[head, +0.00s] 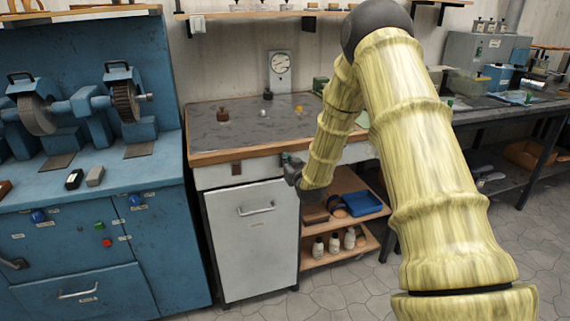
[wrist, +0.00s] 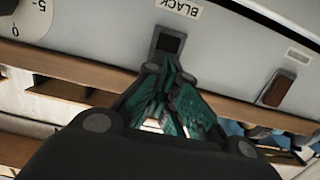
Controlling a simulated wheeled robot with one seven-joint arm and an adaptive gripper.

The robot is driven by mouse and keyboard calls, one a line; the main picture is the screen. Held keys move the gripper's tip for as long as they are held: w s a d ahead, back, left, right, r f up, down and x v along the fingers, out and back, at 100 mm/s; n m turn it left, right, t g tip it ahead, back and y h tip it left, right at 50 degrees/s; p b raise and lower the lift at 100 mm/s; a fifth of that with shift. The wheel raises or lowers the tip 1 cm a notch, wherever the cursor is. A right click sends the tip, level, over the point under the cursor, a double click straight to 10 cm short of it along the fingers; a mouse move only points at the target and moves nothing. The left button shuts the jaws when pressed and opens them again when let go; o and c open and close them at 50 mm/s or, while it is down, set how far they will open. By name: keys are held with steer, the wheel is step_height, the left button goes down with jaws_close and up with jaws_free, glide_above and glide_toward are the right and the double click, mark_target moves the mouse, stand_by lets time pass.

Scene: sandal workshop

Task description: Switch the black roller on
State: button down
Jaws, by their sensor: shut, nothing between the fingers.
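A dark switch (wrist: 170,42) sits in the pale front panel (wrist: 110,30) of the bench, beside an upside-down label reading BLACK (wrist: 180,9) in the wrist view. My gripper (wrist: 172,66) is shut and empty, its teal fingertips right at the switch's near edge. I cannot tell whether they touch it. In the head view my gripper (head: 291,161) is at the bench's front panel, and its tips hide the switch. A brown switch (wrist: 277,88) is on the same panel, also seen left of my gripper in the head view (head: 236,168). I cannot identify the black roller.
A white cabinet door (head: 252,240) is under the bench top (head: 245,128). Open shelves with bottles (head: 334,243) and a blue tray (head: 361,203) are beside it. A blue grinding machine (head: 100,195) stands at left. Part of a dial (wrist: 22,28) is on the panel.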

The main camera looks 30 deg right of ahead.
steer(key=shift+w+d, duration=0.1)
steer(key=shift+w, duration=0.3)
steer(key=shift+s, duration=0.1)
steer(key=p+v, duration=0.1)
steer(key=v, duration=0.6)
steer(key=shift+s+f, duration=0.35)
steer(key=shift+s, duration=0.05)
stand_by(0.3)
steer(key=shift+a+f, duration=0.1)
steer(key=shift+a, duration=0.1)
